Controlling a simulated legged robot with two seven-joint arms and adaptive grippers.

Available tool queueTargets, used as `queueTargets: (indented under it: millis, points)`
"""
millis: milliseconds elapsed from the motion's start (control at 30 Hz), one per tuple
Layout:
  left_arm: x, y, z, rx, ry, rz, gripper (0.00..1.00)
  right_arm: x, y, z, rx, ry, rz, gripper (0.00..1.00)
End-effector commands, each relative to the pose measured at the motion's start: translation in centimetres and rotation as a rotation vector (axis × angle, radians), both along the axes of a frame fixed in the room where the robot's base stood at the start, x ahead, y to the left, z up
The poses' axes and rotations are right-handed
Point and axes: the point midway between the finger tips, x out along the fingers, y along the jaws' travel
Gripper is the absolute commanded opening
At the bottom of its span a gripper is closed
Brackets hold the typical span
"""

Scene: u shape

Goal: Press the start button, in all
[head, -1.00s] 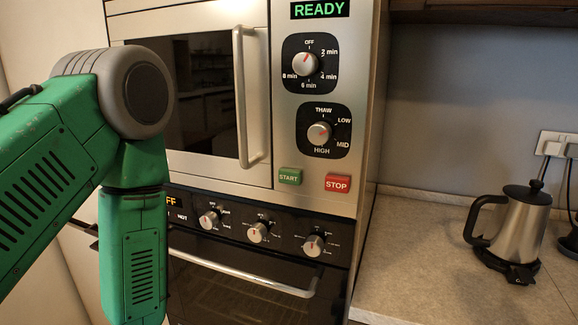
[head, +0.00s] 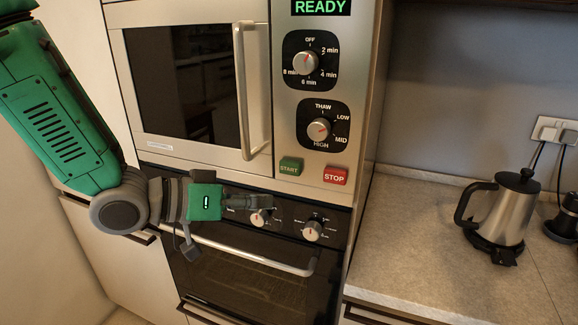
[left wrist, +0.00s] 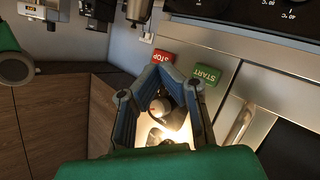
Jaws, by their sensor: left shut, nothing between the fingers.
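The green START button (head: 290,167) sits on the microwave's (head: 190,165) control panel, left of the red STOP button (head: 336,175). Both also show in the left wrist view, START (left wrist: 207,76) and STOP (left wrist: 161,56) upside down. The display (head: 320,7) reads READY in green. My left gripper (head: 268,207) is shut and empty, in front of the oven's knob panel, below and a little left of START. It is apart from the button in the picture. In the left wrist view its fingers (left wrist: 164,72) point toward the STOP side. My right gripper is not in view.
Two dials, the timer (head: 305,63) and the power dial (head: 319,130), sit above the buttons. The microwave door handle (head: 244,90) stands out left of them. The oven handle (head: 250,254) runs below my gripper. A kettle (head: 507,210) stands on the counter (head: 400,250) at right.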

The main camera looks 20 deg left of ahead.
Motion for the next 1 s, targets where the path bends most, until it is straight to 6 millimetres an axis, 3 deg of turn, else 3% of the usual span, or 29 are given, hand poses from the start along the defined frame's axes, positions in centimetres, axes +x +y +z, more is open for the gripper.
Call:
queueTargets:
  millis: [367,800,1000]
  points:
    - [0.5,0.0,-0.1,0.002,0.000,0.000,0.00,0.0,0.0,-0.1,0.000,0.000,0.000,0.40]
    - [6.2,-0.2,-0.2,0.003,0.000,0.001,0.00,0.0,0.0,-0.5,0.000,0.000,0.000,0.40]
    - [8.1,-0.3,0.1,0.002,0.001,0.001,0.00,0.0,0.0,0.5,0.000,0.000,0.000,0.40]
